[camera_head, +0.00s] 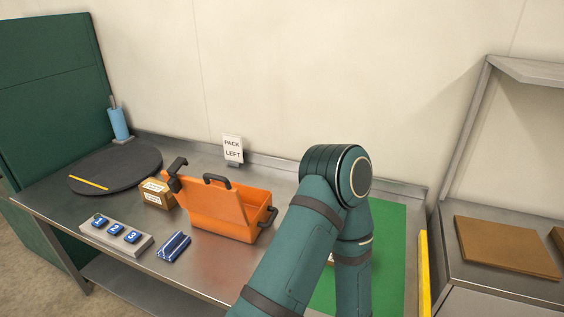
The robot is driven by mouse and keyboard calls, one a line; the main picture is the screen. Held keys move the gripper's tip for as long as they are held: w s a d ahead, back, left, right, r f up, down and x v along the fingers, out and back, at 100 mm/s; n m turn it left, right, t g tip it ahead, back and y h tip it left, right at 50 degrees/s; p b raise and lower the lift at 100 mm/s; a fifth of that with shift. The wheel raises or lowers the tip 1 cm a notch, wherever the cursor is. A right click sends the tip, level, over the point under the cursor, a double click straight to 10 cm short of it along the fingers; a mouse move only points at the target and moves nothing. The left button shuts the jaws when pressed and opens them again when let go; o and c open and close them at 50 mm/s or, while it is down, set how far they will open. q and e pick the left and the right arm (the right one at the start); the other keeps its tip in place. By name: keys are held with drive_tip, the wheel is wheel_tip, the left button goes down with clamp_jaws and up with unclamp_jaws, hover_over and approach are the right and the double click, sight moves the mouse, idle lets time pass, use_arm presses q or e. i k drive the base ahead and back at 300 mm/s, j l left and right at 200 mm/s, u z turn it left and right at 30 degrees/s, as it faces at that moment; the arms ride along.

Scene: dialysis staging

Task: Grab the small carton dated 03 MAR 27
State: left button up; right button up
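A small brown carton (157,194) with white labels stands on the steel table, just left of the orange case. Its print is too small to read, so I cannot tell its date. A small pale thing (331,259) shows on the green mat, mostly hidden behind my arm; I cannot tell what it is. One of my arms, dark green, rises from the bottom edge, bends at the elbow and reaches down over the green mat. Its gripper is out of view below. My other gripper is not in view.
The orange case (226,211) stands open mid-table, before a "PACK LEFT" sign (232,149). A dark round disc (118,166), grey block with blue numbered pieces (113,239) and blue striped packet (175,247) lie left. The green mat (389,260) is right, by a yellow strip (424,273).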

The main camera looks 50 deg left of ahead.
sight(154, 192)
drive_tip(key=u, duration=2.5)
drive_tip(key=j+z, duration=0.1)
drive_tip(key=z, duration=0.4)
drive_tip(key=i+j+z, duration=0.1)
drive_tip(key=z, duration=0.35)
drive_tip(key=j+z, duration=0.25)
drive_tip(key=z, duration=0.25)
drive_tip(key=j+z, duration=0.35)
drive_tip(key=k+j+z, duration=0.1)
drive_tip(key=j+z, duration=0.25)
drive_tip(key=j, duration=0.2)
drive_tip(key=k+j+z, duration=0.1)
drive_tip(key=j, duration=0.25)
drive_tip(key=k+j+z, duration=0.15)
drive_tip(key=j, duration=0.15)
drive_tip(key=j+z, duration=0.1)
drive_tip(key=j, duration=0.2)
drive_tip(key=k+j, duration=0.15)
drive_tip(key=j, duration=0.15)
drive_tip(key=k+j, duration=0.15)
drive_tip(key=j, duration=0.2)
drive_tip(key=k+j+z, duration=0.1)
drive_tip(key=j, duration=0.2)
